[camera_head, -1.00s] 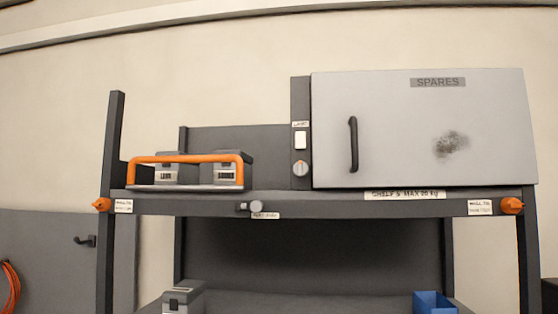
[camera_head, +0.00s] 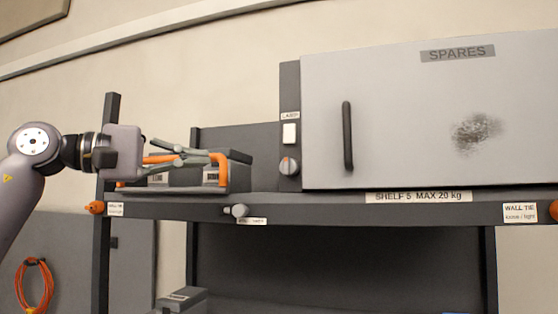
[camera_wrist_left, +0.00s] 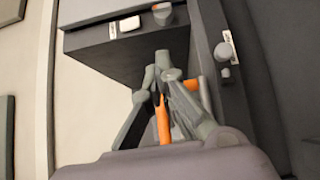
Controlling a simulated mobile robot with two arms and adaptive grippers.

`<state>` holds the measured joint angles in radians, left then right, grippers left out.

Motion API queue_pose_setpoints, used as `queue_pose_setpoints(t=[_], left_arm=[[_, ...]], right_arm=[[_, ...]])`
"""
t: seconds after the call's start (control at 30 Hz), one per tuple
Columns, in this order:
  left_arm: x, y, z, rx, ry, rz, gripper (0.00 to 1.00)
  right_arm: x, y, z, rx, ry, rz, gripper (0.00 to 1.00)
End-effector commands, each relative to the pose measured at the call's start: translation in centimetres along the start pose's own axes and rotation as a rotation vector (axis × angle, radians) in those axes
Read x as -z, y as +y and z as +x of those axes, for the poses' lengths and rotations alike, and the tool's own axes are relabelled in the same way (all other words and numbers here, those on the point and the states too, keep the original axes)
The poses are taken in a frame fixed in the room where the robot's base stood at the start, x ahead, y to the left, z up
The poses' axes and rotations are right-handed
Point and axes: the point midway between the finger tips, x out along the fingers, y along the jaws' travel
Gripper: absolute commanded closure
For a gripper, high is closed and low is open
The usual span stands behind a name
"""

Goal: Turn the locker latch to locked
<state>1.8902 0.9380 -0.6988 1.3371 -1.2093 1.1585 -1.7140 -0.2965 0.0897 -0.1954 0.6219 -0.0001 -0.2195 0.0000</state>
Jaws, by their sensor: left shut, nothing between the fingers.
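A grey locker (camera_head: 400,130) marked SPARES stands on the shelf, its door closed, with a black bar handle (camera_head: 347,136). On the dark panel left of the door is a round grey knob (camera_head: 289,167) with a small orange mark, apparently the latch; its exact setting is too small to read. The knob also shows at the top of the left wrist view (camera_wrist_left: 163,14). My left gripper (camera_head: 210,154) is shut and empty, left of the knob and apart from it, in front of an orange-handled tray. My right gripper is out of view.
A white rocker switch (camera_head: 290,134) sits just above the knob. The orange handle (camera_head: 220,170) and grey boxes (camera_head: 185,177) are close to my left fingers. A small round knob (camera_head: 240,211) juts from the shelf edge (camera_head: 330,205). The space before the door is clear.

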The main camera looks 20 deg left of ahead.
Motion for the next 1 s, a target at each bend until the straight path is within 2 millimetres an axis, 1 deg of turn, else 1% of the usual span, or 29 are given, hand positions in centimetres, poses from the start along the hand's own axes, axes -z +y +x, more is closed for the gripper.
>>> queue_pose_setpoints(t=[0.03,0.07,0.17,0.27,0.37,0.5,0.63,0.7,0.8,1.0], left_arm=[[0.2,0.3,-0.6,0.008,0.015,0.017,1.0],[0.3,0.3,-0.7,0.013,0.02,0.024,1.0],[0.3,0.4,-0.1,0.019,0.024,0.033,1.0],[0.3,0.5,1.5,0.02,0.02,0.032,1.0],[0.3,0.6,3.5,0.019,0.02,0.031,1.0],[0.3,0.6,6.7,0.019,0.019,0.029,1.0],[0.4,0.6,9.3,0.018,0.019,0.029,1.0],[-0.6,0.5,10.1,0.017,0.019,0.034,1.0],[-1.4,0.4,10.9,0.016,0.02,0.032,1.0],[-2.3,0.2,11.8,0.014,0.02,0.03,1.0]], right_arm=[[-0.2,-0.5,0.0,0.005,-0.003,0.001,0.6],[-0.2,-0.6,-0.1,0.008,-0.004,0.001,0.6],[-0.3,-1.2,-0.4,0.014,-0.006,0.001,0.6],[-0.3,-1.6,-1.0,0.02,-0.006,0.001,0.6],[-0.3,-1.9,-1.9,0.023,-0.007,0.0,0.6],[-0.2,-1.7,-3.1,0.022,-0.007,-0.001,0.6],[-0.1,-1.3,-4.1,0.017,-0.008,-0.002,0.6],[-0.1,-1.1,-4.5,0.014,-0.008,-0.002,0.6],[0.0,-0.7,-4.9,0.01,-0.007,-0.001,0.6],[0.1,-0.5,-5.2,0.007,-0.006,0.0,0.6]])
